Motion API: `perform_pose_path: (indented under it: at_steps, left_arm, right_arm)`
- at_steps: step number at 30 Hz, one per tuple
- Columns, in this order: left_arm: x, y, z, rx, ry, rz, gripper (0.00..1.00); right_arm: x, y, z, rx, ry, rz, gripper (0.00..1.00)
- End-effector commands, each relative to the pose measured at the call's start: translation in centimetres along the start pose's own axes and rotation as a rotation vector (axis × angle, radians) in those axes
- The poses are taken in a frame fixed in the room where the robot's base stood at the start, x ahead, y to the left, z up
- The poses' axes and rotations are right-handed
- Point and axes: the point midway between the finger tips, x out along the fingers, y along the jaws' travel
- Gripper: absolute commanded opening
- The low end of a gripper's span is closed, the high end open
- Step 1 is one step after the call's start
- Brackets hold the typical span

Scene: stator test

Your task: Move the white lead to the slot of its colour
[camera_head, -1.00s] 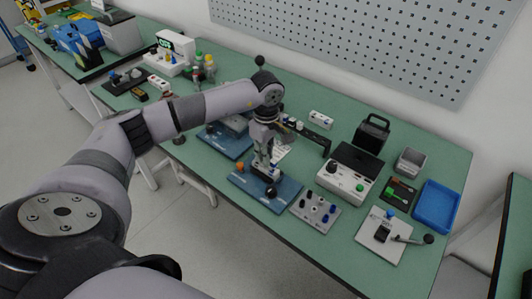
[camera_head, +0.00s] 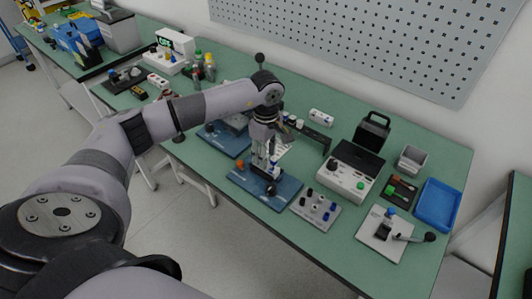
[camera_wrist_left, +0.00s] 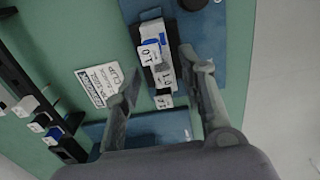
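My left gripper (camera_head: 262,163) points down over a blue base plate (camera_head: 245,189) near the front edge of the bench. In the left wrist view, the fingers of the left gripper (camera_wrist_left: 160,66) stand apart, on either side of a dark block with white labelled faces (camera_wrist_left: 153,54). The blue plate (camera_wrist_left: 208,35) lies under that block. A small blue patch shows between the white faces. I cannot tell which white part is the white lead, nor whether a finger touches it. The slots cannot be made out clearly. My right gripper is not in view.
A dark rack (camera_head: 314,138) with small white blocks stands behind. A printed card (camera_wrist_left: 100,84) lies beside the plate. A grey panel with coloured knobs (camera_head: 316,208), a control box (camera_head: 346,181) and a blue tray (camera_head: 437,205) stand to the right.

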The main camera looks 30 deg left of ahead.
Motion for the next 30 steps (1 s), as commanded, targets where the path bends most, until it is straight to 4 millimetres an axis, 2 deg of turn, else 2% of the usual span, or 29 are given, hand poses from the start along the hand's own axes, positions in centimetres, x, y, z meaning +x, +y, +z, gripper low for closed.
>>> perform_pose_path:
  at_steps: [4,7,21,25,30]
  left_arm:
    - [-0.2,0.0,0.0,0.000,0.000,0.001,0.37]
    - [-1.0,0.1,-0.1,0.000,0.001,0.003,0.37]
    - [-10.1,0.1,0.0,0.000,0.000,0.004,0.37]
    - [-11.4,0.0,0.0,0.000,0.000,0.002,0.37]
    - [-12.1,0.0,0.0,0.000,0.000,0.000,0.37]
  right_arm:
    - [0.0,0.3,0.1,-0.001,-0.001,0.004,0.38]
    - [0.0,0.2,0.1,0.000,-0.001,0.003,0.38]
    - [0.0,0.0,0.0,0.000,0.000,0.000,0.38]
    - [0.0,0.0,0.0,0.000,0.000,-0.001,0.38]
    - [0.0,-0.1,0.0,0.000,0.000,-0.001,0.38]
